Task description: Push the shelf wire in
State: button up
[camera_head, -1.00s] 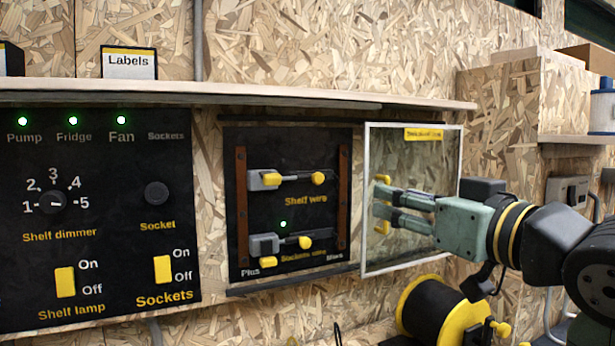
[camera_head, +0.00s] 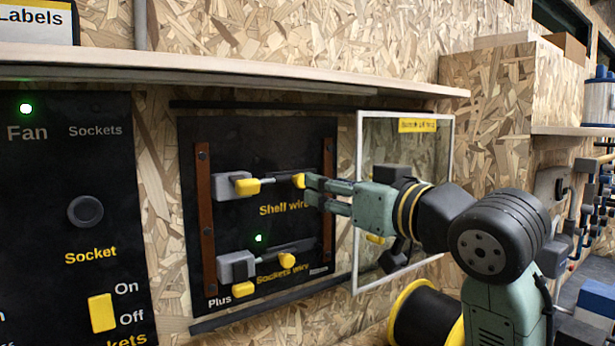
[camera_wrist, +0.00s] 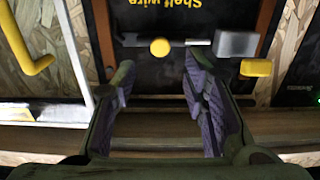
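The shelf wire (camera_head: 268,183) is the upper wire on the black panel, a thin rod between a grey block (camera_head: 230,187) at left and a round yellow knob (camera_head: 299,181) at right. A yellow piece (camera_head: 247,187) sits at the block. My gripper (camera_head: 310,190) is at the right end of the wire, by the round knob. In the wrist view, which shows the panel upside down, my gripper (camera_wrist: 157,80) is open. The round knob (camera_wrist: 160,48) appears between and beyond its fingertips.
A clear framed door (camera_head: 450,190) stands open right of the panel, beside my gripper. The sockets wire (camera_head: 272,258) lies below, with a green light (camera_head: 258,238) above it. A wooden shelf (camera_head: 240,68) runs overhead. A cable reel (camera_head: 425,315) stands below right.

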aim_at(303, 180)
jog(key=p+x, duration=0.1)
jog(key=x, duration=0.5)
jog(key=shift+w, duration=0.25)
jog(key=shift+a, duration=0.15)
grip_shut()
dwell(0.4)
